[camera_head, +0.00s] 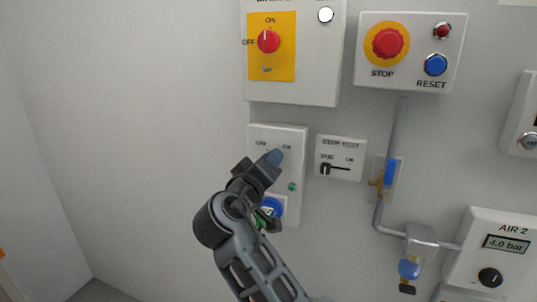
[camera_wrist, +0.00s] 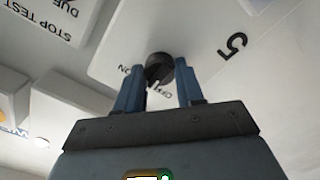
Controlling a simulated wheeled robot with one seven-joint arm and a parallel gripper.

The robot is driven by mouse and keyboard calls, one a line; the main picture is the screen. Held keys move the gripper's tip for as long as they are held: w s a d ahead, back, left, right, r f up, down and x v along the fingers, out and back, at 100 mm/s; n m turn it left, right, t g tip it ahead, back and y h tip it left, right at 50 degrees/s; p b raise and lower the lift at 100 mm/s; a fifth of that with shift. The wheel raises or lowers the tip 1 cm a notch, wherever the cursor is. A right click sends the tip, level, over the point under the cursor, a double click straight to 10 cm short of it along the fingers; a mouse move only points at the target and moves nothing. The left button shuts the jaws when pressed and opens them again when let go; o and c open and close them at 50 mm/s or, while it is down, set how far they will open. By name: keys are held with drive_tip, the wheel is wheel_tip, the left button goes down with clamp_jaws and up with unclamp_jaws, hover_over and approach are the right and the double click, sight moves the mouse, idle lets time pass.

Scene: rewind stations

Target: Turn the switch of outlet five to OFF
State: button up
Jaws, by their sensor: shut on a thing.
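The outlet five box (camera_head: 299,150) is a light grey panel on the wall. In the wrist view its face (camera_wrist: 205,25) carries an upside-down "5" with ON and OFF marks. Its switch is a round black knob (camera_wrist: 159,67) with a white pointer mark that seems to lie between ON and OFF. My gripper (camera_wrist: 158,70) has its two blue fingers on either side of the knob and is shut on it. In the head view my gripper (camera_head: 273,158) is against the box's upper part and hides the knob.
A green light (camera_head: 292,187) and a blue socket (camera_head: 271,207) are lower on the box. A stop test panel (camera_head: 340,142) is close at right. A yellow-plated red switch (camera_head: 268,41) and a STOP button (camera_head: 387,43) are above. Bare wall lies left.

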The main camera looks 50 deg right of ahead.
drive_tip(key=shift+n+p, duration=2)
drive_tip(key=shift+n, duration=2.2)
drive_tip(key=o, duration=1)
drive_tip(key=shift+o, duration=0.2)
drive_tip(key=b+v, duration=0.2)
drive_tip(key=v, duration=0.5)
drive_tip(key=shift+a, duration=0.4)
drive_tip(key=shift+s, duration=0.1)
